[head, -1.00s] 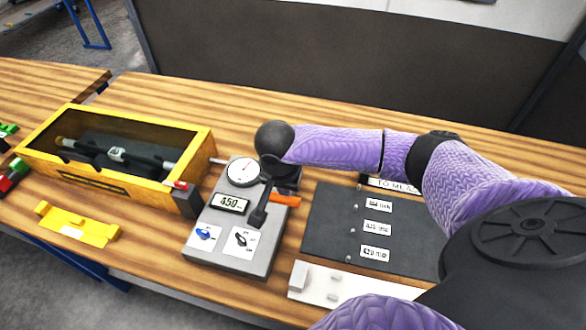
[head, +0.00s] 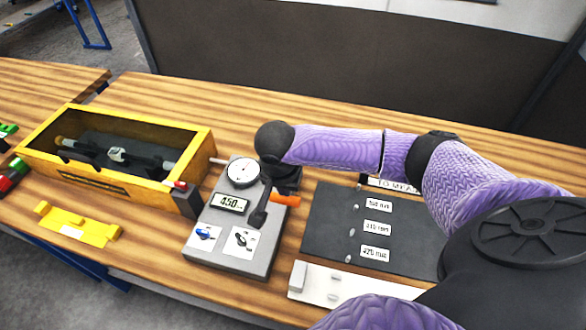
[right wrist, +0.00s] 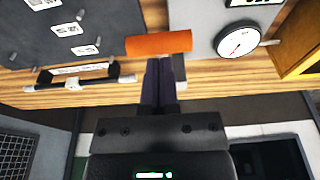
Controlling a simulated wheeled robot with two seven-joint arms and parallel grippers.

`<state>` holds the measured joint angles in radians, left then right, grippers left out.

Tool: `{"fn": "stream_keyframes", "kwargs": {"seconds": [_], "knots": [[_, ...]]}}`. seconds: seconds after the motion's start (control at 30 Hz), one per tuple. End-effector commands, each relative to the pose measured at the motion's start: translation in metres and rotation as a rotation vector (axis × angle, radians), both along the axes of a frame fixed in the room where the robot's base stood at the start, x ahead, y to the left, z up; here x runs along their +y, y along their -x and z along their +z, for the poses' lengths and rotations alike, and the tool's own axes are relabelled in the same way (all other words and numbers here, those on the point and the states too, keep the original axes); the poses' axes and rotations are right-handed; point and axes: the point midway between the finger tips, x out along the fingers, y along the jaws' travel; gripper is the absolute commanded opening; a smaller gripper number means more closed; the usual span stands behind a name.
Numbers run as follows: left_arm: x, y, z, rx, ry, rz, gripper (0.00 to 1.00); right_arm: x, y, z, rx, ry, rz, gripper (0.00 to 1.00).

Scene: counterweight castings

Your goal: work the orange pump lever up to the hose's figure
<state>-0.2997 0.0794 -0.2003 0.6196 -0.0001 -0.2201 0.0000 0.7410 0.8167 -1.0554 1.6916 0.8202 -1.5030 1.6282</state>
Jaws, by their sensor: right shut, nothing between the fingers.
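The orange pump lever handle (head: 286,200) sticks out on the right side of the grey pump box (head: 235,252); it also shows in the right wrist view (right wrist: 158,43). The box carries a round dial gauge (head: 242,172) and a display (head: 231,204) that seems to read 450. A dark hose (head: 140,158) with metal fittings lies inside a yellow trough (head: 205,150); no figure on it is legible. My right gripper (right wrist: 160,62) is shut and empty, its tips right at the handle's far side; I cannot tell whether they touch. My left gripper is not in view.
A dark board (head: 325,225) with several white labels lies right of the pump box, with a pale strip (head: 312,283) in front. A yellow bracket (head: 80,228) lies at the front left. The wooden table (head: 215,105) is clear behind the box.

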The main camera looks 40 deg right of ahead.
Motion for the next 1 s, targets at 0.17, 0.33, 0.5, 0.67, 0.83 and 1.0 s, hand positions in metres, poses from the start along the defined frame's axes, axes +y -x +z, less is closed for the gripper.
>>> {"fn": "stream_keyframes", "kwargs": {"seconds": [0.17,0.33,0.5,0.67,0.83,1.0], "knots": [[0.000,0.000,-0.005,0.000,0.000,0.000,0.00,0.000,0.000,-0.009,0.001,-0.001,0.000,0.00],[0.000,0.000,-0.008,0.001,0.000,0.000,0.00,0.000,0.000,-0.017,0.001,0.000,-0.001,0.00],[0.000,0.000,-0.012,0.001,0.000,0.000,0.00,0.000,0.000,-0.025,0.001,0.001,-0.001,0.00],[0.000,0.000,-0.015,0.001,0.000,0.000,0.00,-0.001,0.000,-0.032,-0.001,0.002,-0.002,0.00],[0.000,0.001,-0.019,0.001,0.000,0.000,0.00,-0.001,0.000,-0.040,0.000,0.003,-0.002,0.00],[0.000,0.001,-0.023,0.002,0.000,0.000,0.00,-0.001,0.000,-0.048,0.001,0.003,-0.002,0.00]]}}
